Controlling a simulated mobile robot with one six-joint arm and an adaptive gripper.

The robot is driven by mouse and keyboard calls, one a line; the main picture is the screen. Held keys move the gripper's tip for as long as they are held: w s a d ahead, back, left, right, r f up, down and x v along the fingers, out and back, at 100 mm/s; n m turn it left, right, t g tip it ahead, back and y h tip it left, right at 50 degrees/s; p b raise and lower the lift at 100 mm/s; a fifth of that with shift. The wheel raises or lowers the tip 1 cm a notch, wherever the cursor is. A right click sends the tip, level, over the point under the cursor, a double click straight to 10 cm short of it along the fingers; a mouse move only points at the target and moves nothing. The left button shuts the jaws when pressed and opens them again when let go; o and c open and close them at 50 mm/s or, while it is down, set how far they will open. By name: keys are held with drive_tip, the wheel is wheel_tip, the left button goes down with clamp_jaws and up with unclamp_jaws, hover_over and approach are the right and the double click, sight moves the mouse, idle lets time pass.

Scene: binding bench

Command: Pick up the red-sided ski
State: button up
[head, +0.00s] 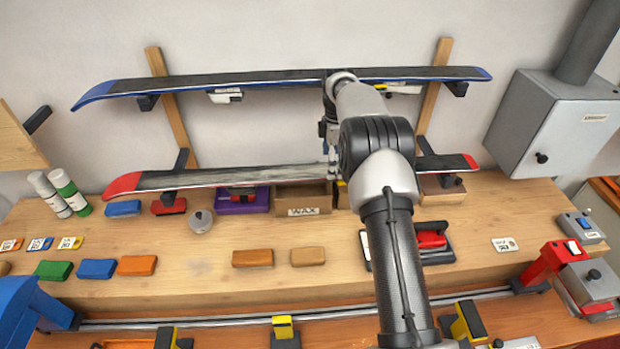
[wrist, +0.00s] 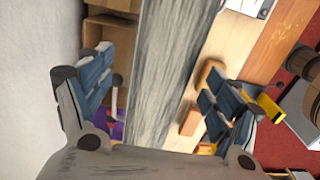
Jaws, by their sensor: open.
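The red-sided ski (head: 235,177) rests base up on the lower rack arms, with a red tip at the left and a red tail at the right. My gripper (head: 331,155) hangs at this ski, right of its middle, below the blue-sided ski (head: 230,82) on the upper arms. In the wrist view the grey streaked base of the red-sided ski (wrist: 168,60) runs between the spread fingers of my gripper (wrist: 160,92). The fingers are open, one on each side, with gaps visible. My arm hides part of both skis in the head view.
Below the ski stand a WAX box (head: 303,199) and a purple item (head: 240,201). Wax blocks (head: 252,258) and spray cans (head: 68,192) are on the bench (head: 210,280). A grey cabinet (head: 550,125) is at the right. Wooden rack posts (head: 433,95) stand against the wall.

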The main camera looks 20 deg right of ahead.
drive_tip(key=f, duration=0.5)
drive_tip(key=shift+s+a+f, duration=0.1)
drive_tip(key=shift+a+f, duration=0.1)
drive_tip(key=shift+f, duration=0.15)
drive_tip(key=shift+c, duration=0.5)
drive_tip(key=c, duration=1.2)
drive_tip(key=shift+r, duration=0.4)
drive_tip(key=shift+c, duration=0.4)
wheel_tip(320, 180, up, 9)
drive_tip(key=shift+f, duration=0.1)
drive_tip(key=shift+c, duration=0.2)
drive_tip(key=shift+r+p, duration=1.9)
drive_tip(key=shift+p, duration=0.25)
drive_tip(key=shift+f, duration=0.1)
drive_tip(key=shift+c, duration=0.3)
